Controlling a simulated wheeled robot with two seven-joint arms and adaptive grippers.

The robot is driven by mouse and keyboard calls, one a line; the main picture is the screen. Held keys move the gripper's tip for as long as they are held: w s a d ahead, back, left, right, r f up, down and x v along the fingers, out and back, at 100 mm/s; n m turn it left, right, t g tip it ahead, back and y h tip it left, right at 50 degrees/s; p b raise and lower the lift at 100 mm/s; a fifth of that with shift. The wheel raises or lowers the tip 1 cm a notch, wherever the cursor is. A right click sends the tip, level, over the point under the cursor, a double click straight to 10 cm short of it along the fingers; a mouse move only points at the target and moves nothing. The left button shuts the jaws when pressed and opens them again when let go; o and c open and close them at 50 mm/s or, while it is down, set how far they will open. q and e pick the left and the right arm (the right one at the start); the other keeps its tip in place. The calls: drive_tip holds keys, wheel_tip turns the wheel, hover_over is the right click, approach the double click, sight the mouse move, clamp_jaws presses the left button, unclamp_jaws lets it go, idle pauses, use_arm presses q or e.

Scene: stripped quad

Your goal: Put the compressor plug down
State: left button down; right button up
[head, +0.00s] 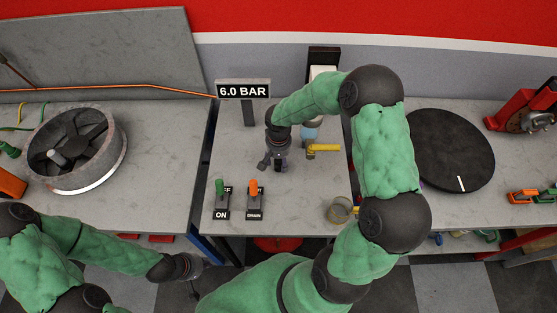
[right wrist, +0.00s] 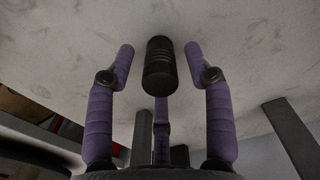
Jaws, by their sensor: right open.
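The compressor plug appears to be the dark ribbed cylinder (right wrist: 160,64) between the fingers of my right gripper (right wrist: 160,52) in the right wrist view. The purple fingers are spread, with a gap on either side of it. It looks to be at the grey tabletop; exact contact is unclear. In the head view my right gripper (head: 270,163) is low over the middle table, and the plug cannot be told apart from it. My left gripper (head: 190,268) hangs in front of the tables at lower left, its fingers too small to read.
A "6.0 BAR" sign (head: 243,89) stands behind. A yellow-handled valve (head: 322,149) is right of my right gripper; green (head: 220,188) and orange (head: 254,188) levers stand in front. A round fan housing (head: 75,148) is left, a black disc (head: 446,151) right.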

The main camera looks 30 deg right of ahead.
wheel_tip(320, 180, up, 12)
drive_tip(key=p, duration=0.2)
idle(1.4)
